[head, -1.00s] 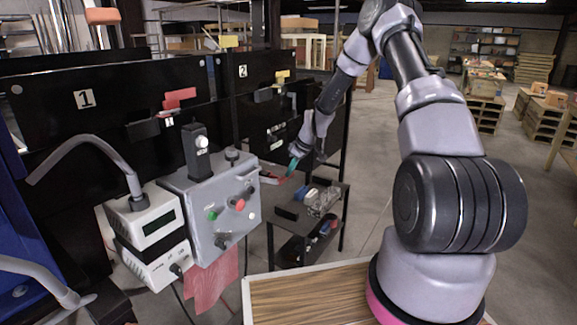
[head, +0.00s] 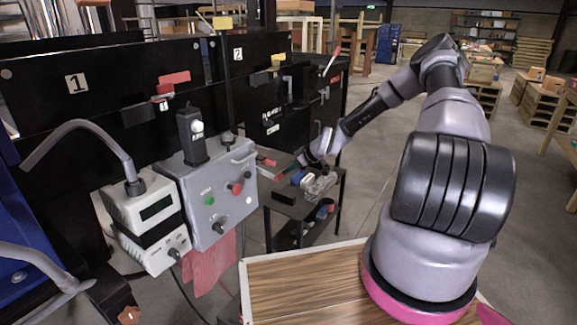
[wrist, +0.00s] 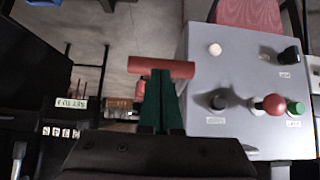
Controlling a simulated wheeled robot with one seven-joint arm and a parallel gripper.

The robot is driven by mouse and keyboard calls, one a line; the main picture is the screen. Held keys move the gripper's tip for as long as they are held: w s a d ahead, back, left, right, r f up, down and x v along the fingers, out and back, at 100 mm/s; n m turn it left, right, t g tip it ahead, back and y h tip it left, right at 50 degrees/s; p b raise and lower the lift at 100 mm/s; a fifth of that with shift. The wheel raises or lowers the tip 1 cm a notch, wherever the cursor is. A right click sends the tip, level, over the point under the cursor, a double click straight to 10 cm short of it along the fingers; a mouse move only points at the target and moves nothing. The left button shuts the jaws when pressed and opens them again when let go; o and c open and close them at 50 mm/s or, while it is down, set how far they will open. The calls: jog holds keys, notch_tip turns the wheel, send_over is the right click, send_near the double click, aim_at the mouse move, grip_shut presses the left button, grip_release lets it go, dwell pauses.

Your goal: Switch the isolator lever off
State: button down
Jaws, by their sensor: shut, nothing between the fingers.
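The isolator lever appears to be the red bar in the wrist view (wrist: 161,67), lying crosswise at my fingertips. Its right end is close to the left edge of the grey control box (wrist: 235,85). In the head view, a small red part (head: 280,177) shows by my fingertips, to the right of the control box (head: 212,190). My gripper (wrist: 161,76) is shut and empty, its green fingers together. The fingertips overlap the bar's middle in the picture; I cannot tell whether they touch it. My gripper (head: 287,171) also shows small in the head view.
The control box carries a red ball knob (wrist: 275,104) and several buttons. A dark trolley (head: 293,207) with loose items stands below my gripper. A white instrument (head: 145,215) stands left of the box.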

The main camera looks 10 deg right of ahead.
notch_tip(320, 180, down, 11)
jog(key=w+a, duration=0.1)
jog(key=w, duration=0.1)
jog(key=shift+a+r, duration=0.2)
jog(key=shift+a, duration=0.2)
dwell(0.6)
